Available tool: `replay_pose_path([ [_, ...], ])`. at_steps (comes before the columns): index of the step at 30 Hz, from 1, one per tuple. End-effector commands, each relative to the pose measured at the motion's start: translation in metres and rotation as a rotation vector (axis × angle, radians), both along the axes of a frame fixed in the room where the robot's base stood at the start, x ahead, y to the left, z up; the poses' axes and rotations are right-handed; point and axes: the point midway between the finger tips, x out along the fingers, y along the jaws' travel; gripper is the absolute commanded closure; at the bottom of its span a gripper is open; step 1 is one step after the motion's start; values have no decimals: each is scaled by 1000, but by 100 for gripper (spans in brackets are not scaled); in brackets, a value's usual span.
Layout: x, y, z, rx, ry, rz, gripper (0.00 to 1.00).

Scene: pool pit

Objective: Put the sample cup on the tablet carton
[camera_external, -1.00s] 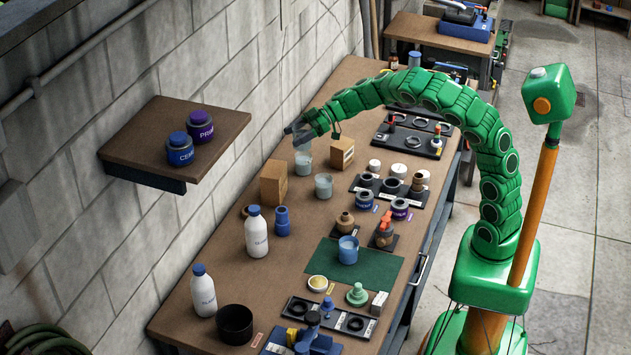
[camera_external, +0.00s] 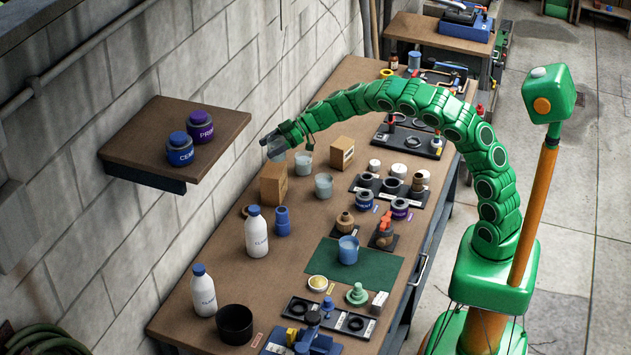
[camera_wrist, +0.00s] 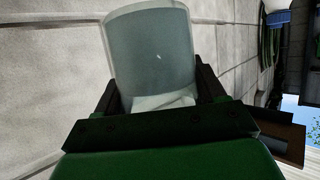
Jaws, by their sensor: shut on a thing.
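My gripper (camera_external: 273,143) is shut on a clear sample cup (camera_wrist: 152,55); in the external view the cup (camera_external: 277,155) shows at the fingertips, in line with the top of a brown carton (camera_external: 273,187). Whether it touches the carton or hangs above or behind it, I cannot tell. In the wrist view the cup fills the space between the two dark fingers. A second brown carton (camera_external: 342,154) with a pale label stands further right. I cannot read either carton's print, so which is the tablet carton is unclear.
Two similar cups (camera_external: 323,186) (camera_external: 303,163) stand on the bench close to the left carton. White bottles (camera_external: 257,234) and a blue fitting (camera_external: 283,221) stand nearer. A wall shelf (camera_external: 150,150) holds two tins at left.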

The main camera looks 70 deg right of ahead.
Motion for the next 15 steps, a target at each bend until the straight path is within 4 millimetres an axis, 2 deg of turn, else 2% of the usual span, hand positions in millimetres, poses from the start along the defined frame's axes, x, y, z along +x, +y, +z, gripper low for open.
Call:
replay_pose_path([
  [15,17,1,-22,2,0,1,67],
])
